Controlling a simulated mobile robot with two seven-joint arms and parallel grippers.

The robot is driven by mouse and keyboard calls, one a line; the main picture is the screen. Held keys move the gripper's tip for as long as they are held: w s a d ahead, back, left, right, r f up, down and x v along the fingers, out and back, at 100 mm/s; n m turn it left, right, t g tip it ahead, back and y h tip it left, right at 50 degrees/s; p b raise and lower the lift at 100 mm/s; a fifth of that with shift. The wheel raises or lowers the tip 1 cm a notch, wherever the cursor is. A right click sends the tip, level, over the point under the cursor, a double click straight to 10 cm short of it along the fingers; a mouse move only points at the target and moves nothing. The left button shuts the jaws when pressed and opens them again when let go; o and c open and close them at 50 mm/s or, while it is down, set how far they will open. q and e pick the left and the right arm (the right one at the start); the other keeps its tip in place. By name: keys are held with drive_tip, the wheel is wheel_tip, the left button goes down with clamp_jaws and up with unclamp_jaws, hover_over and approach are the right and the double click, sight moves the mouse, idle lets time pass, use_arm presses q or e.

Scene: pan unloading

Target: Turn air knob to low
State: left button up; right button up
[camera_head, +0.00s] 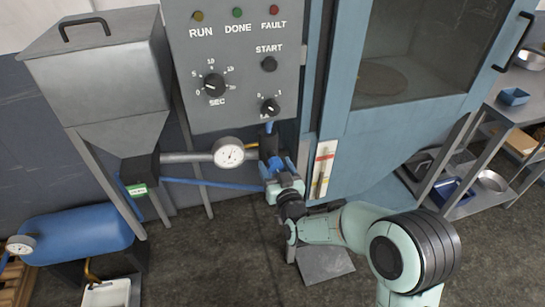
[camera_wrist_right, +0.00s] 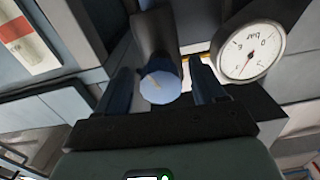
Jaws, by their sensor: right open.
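A round knob with a pale blue face and a small orange mark (camera_wrist_right: 158,88) sits between the fingers of my right gripper (camera_wrist_right: 161,90) in the wrist view. The two dark fingers are open, one on each side of it, with visible gaps. In the head view my right gripper (camera_head: 272,160) is at the dark and blue fitting below the control panel, right of the pressure gauge (camera_head: 229,153); it largely hides the knob there. The gauge, marked bar, also shows in the wrist view (camera_wrist_right: 252,51). My left gripper is not in view.
The grey control panel (camera_head: 205,115) above carries a SEC dial (camera_head: 214,85), a START button (camera_head: 269,64) and a small black knob (camera_head: 270,106) with a partly hidden label. A hopper (camera_head: 105,80) stands left, a blue cabinet (camera_head: 345,115) right. A metal shelf (camera_head: 450,185) is far right.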

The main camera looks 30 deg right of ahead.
drive_tip(key=shift+w, duration=0.2)
drive_tip(key=c, duration=1)
drive_tip(key=shift+r+n, duration=0.1)
drive_tip(key=shift+n, duration=0.3)
